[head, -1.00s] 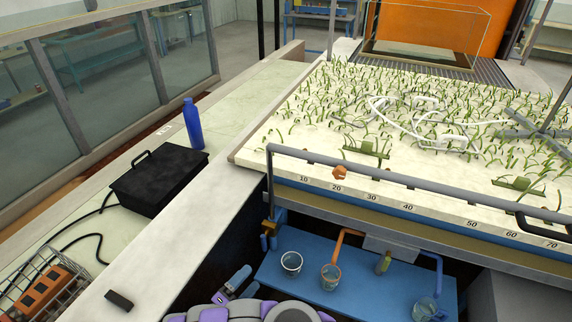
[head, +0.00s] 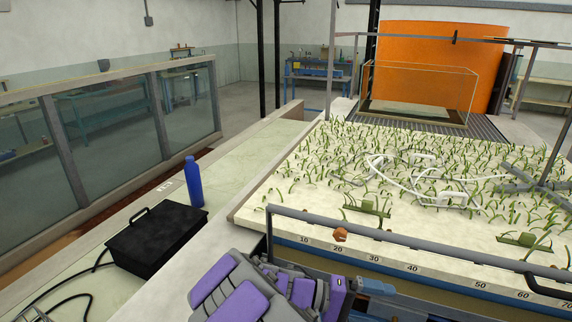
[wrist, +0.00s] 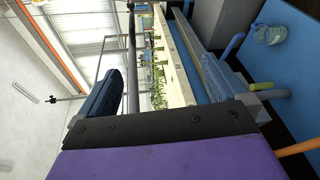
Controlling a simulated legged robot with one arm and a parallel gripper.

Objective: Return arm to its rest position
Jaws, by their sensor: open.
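My gripper (wrist: 165,88) shows in the wrist view with its two dark blue finger pads spread well apart. No object sits between the fingers. Beyond them lie the planted flume bed and its rail, seen sideways. In the head view, my folded purple and grey arm fills the bottom centre, in front of the bed's front rail. The fingers are hard to make out there.
A blue bottle (head: 194,184) and a black case (head: 156,236) stand on the left ledge. A glass beaker (wrist: 269,34) stands on the blue shelf (wrist: 297,75).

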